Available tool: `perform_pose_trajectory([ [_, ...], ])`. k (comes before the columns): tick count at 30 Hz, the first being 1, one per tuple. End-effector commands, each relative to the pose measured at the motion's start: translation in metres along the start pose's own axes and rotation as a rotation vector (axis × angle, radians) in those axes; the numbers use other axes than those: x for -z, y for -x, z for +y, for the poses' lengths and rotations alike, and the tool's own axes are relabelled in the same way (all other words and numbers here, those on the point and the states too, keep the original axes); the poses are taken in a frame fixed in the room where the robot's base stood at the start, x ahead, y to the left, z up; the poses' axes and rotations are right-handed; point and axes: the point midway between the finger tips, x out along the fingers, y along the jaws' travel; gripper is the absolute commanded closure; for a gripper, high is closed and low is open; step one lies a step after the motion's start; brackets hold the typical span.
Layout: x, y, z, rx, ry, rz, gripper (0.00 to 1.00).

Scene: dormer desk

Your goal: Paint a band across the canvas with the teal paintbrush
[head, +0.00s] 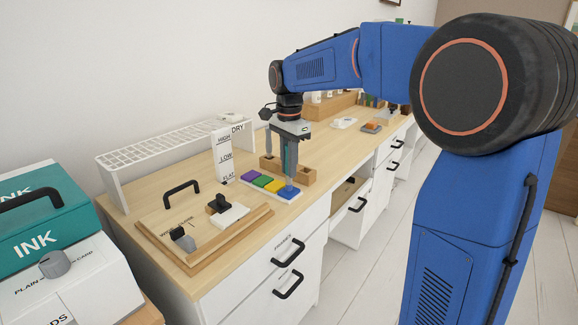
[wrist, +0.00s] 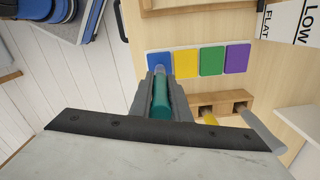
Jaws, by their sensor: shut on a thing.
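My gripper (head: 290,150) points down over the desk and is shut on the teal paintbrush (wrist: 162,98). The brush is upright, with its lower end at the blue paint pad (head: 289,191). In the wrist view its tip overlaps the edge of the blue pad (wrist: 159,63); I cannot tell how firmly it touches. Yellow, green and purple pads lie in a row beside the blue one on a white palette (head: 262,179). I cannot pick out the canvas with certainty in either view.
A wooden brush holder (wrist: 222,101) with other brushes stands just behind the pads. A wooden board with a black handle (head: 182,188) lies left, near a HIGH/LOW/FLAT sign (head: 222,155) and a white rack (head: 170,145). A teal INK box (head: 40,215) is at far left.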

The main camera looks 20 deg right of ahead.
Motion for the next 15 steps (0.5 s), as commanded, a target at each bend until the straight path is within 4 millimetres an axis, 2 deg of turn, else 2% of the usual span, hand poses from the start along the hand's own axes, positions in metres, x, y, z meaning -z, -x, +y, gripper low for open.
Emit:
perform_pose_trajectory([
  [10,-0.0001,-0.0014,0.0002,-0.003,0.0,-0.001,1.0],
  [15,0.0,0.0069,-0.0002,-0.002,0.0,0.0,1.0],
])
